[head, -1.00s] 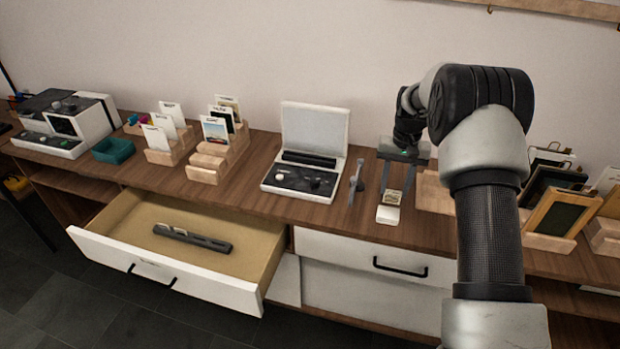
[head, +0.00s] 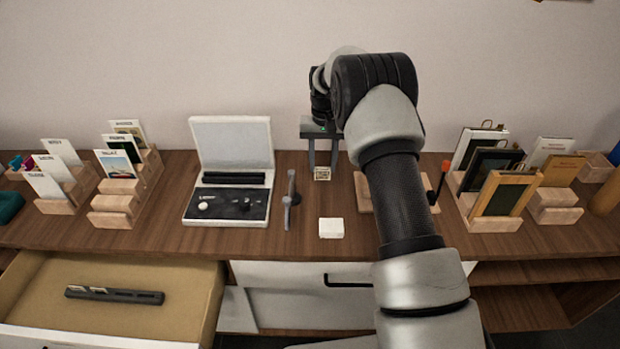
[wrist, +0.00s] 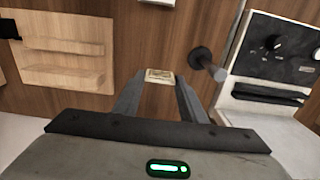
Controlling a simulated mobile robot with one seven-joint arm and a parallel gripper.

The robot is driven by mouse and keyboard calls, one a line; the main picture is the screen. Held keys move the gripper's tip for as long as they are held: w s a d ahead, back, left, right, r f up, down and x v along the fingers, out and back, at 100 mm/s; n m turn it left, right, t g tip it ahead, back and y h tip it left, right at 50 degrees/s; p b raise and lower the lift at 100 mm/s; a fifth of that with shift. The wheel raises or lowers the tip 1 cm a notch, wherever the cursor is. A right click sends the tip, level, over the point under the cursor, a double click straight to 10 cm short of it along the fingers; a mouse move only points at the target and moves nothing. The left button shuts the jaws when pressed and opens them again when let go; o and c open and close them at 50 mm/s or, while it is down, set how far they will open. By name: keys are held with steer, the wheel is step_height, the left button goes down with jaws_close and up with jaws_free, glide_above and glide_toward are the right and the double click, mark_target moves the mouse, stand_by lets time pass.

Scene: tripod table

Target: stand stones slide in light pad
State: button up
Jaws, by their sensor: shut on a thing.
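My gripper (head: 322,167) points down with its jaws shut on a small pale-framed slide (head: 322,174). The slide also shows between the fingertips in the wrist view (wrist: 160,77); its picture is too small to make out. A small white pad (head: 331,228), which looks like the light pad, lies on the wooden counter. In the head view the slide appears behind the pad, apart from it. Only an edge of the pad shows at the top of the wrist view (wrist: 158,2).
A grey upright stand (head: 290,200) is close left of the pad, beside an open-lidded case (head: 228,205). A wooden holder (head: 364,192) is partly behind my arm. Framed pictures (head: 503,195) stand at right. An open drawer (head: 190,300) holds a dark slide rack (head: 115,295).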

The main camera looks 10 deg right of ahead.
mark_target(322, 179)
steer(key=shift+f, duration=3)
steer(key=shift+f, duration=0.2)
steer(key=o, duration=1)
